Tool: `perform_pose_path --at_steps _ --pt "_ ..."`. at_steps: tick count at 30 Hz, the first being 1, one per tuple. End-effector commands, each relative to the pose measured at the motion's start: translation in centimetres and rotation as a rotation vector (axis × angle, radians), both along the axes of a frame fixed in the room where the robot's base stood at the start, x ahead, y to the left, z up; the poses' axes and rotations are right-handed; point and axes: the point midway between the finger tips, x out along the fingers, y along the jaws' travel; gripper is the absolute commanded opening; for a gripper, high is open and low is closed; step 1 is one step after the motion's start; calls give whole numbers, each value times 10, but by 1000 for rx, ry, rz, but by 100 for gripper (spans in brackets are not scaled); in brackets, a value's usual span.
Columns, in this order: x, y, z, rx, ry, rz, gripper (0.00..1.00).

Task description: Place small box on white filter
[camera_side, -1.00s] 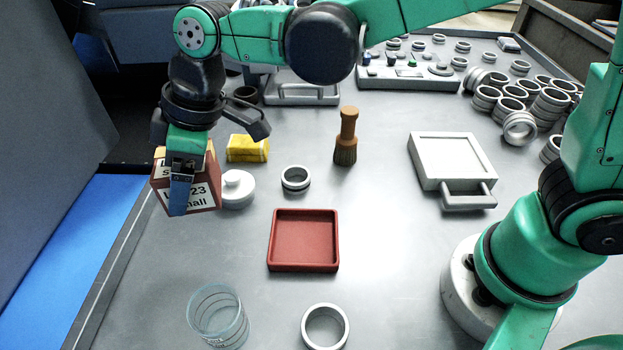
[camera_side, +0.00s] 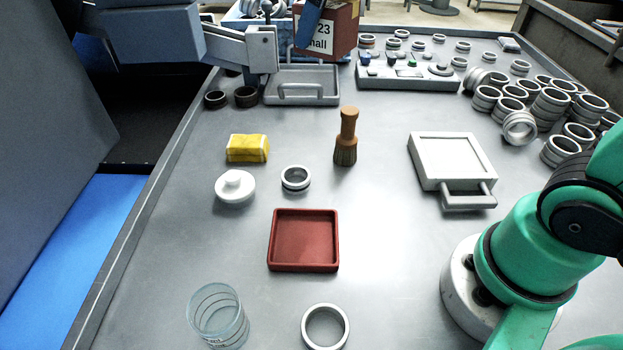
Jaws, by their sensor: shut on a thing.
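The small box (camera_side: 325,38), dark red with a white label reading "23" and "mall", hangs at the top edge of the picture. My gripper (camera_side: 309,17) is shut on it; only a blue fingertip shows and the rest is cut off above. The box is held up, in front of the back of the table as seen here. The white filter (camera_side: 450,157), a square white frame with a handle at its front, lies on the table at the right. Nothing lies on it. The box is apart from it, up and to the left.
A grey tray with a handle (camera_side: 301,97) lies below the box in the picture. A control panel (camera_side: 410,82) and several metal rings (camera_side: 552,105) fill the back right. A brush (camera_side: 346,140) stands mid-table. A red tray (camera_side: 304,265) and glass beaker (camera_side: 218,314) are nearer.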

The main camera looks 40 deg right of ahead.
Motion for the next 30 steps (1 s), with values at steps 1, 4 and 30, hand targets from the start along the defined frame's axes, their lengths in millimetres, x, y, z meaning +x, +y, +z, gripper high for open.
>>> perform_pose_path --at_steps 1,4,30 --pt "-12 -31 3 0 0 -116 8" --pt "-40 -79 6 -1 -1 -328 8" --pt "-172 -181 -68 -2 -10 -1054 8"
